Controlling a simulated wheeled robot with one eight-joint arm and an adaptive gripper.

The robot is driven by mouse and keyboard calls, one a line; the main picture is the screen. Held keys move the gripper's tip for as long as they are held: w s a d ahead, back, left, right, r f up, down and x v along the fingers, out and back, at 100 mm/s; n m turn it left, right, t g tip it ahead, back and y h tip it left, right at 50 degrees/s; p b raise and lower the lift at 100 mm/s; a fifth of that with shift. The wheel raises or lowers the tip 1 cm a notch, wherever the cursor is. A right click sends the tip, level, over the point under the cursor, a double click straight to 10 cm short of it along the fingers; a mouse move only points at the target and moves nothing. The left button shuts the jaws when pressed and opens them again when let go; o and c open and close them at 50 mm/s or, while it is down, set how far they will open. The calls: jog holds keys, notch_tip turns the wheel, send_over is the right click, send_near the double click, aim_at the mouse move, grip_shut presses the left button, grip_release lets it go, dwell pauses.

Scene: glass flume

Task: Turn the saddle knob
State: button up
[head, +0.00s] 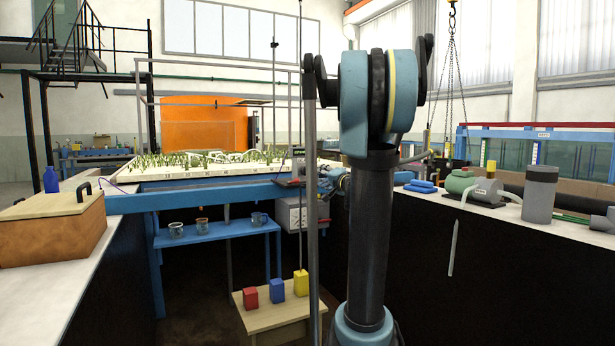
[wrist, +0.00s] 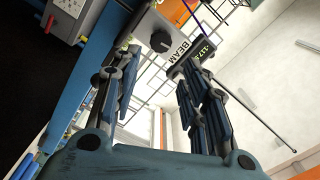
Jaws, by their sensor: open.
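The saddle knob (wrist: 161,41) is a black round knob on a grey box face marked BEAM in the wrist view. A small dark display (wrist: 201,53) with lit digits sits beside the lettering. My gripper (wrist: 157,63) is open, with one finger on each side of the picture. The knob shows beyond the fingertips, in the gap between them and nearer the left finger. No contact shows, and nothing is held. In the head view, my arm covers most of the gripper, and I cannot make out the knob there.
A blue beam (head: 220,192) crosses in front of the planted white flume bed (head: 215,170). A grey socket box (head: 293,216) hangs below the beam; it also shows in the wrist view (wrist: 66,20). A blue shelf (head: 222,231) holds cups. A low wooden table (head: 268,317) bears coloured blocks.

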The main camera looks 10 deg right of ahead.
aim_at(307, 172)
jog(key=x, duration=1.3)
jog(key=shift+w+a+f, duration=0.1)
jog(key=shift+w, duration=0.15)
jog(key=c, duration=0.8)
